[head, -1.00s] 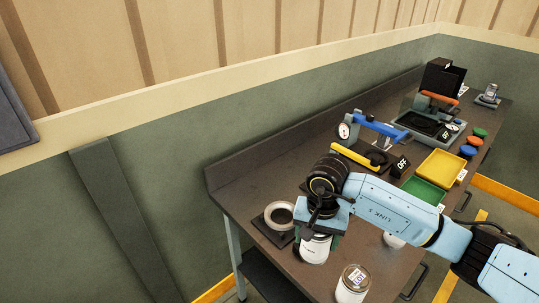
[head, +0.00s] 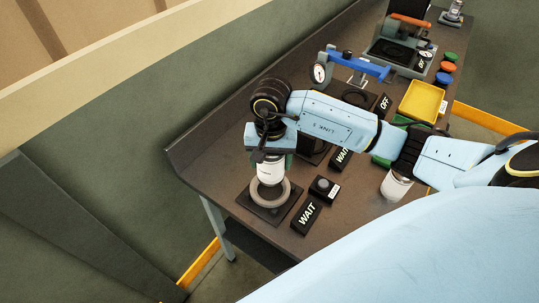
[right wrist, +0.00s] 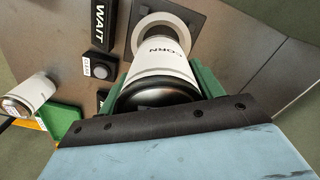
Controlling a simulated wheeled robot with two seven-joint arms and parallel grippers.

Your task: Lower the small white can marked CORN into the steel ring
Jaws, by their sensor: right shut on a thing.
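The small white can marked CORN (right wrist: 160,62) is held between the green fingers of my right gripper (head: 271,154), which is shut on it. The can also shows in the head view (head: 270,172), roughly upright. The pale steel ring (head: 269,193) lies on a dark square plate near the bench's left end. The can's lower end is over the ring in the head view. In the right wrist view the ring (right wrist: 187,42) shows past the can's far end, with a dark gap inside it. Whether the can has entered the ring I cannot tell. My left gripper is out of view.
A WAIT sign (head: 308,214) and a small black button box (head: 323,188) stand just right of the ring's plate. Another white can (head: 396,186) stands further right. A blue-handled press (head: 355,64) and a yellow tray (head: 423,101) are further back.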

